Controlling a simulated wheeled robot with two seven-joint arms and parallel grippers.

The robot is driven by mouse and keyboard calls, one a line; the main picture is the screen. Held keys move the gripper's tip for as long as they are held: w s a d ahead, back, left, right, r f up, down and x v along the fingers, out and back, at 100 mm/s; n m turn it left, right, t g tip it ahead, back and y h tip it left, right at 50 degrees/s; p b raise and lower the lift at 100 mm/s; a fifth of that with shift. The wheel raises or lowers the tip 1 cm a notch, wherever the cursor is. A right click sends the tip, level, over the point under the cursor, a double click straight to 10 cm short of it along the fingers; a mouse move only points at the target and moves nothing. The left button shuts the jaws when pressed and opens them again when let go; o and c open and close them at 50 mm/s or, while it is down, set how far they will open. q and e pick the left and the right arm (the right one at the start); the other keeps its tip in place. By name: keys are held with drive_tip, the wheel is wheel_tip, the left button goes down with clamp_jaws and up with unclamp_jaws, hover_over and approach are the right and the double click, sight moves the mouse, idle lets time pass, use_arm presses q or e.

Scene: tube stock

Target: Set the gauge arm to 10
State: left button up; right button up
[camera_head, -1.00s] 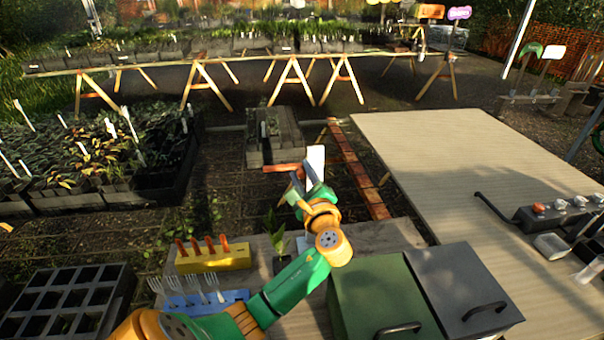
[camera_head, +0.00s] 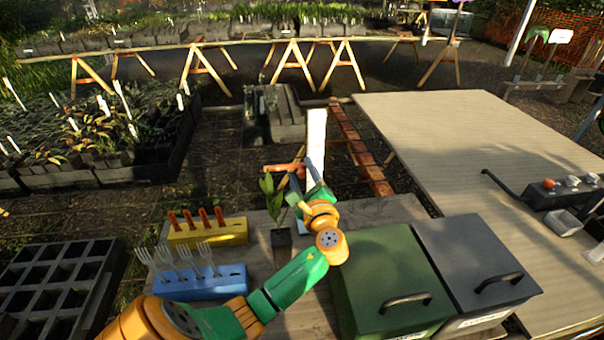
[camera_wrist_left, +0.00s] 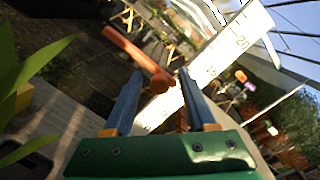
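The gauge is a tall white scale board (camera_head: 317,140) standing behind my left gripper. In the left wrist view the board (camera_wrist_left: 225,45) slants, with a readable 20 near its upper end; lower figures are too blurred to read. The orange gauge arm (camera_head: 283,167) sticks out to the left of the board. In the left wrist view the orange arm (camera_wrist_left: 130,50) runs from upper left to a rounded end between my fingertips. My left gripper (camera_head: 306,172) is open, its fingers (camera_wrist_left: 159,75) apart on either side of that end; contact cannot be told. The arm's reading cannot be made out.
A potted plant (camera_head: 281,238) stands just left of the gripper. A yellow block (camera_head: 208,236) with orange-handled tools and a blue fork rack (camera_head: 200,284) lie further left. Green (camera_head: 385,270) and grey (camera_head: 470,258) lidded boxes stand at the right. A wide pale table (camera_head: 450,130) lies beyond.

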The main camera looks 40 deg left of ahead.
use_arm(q)
drive_tip(key=v, duration=0.7)
drive_tip(key=shift+b, duration=0.45)
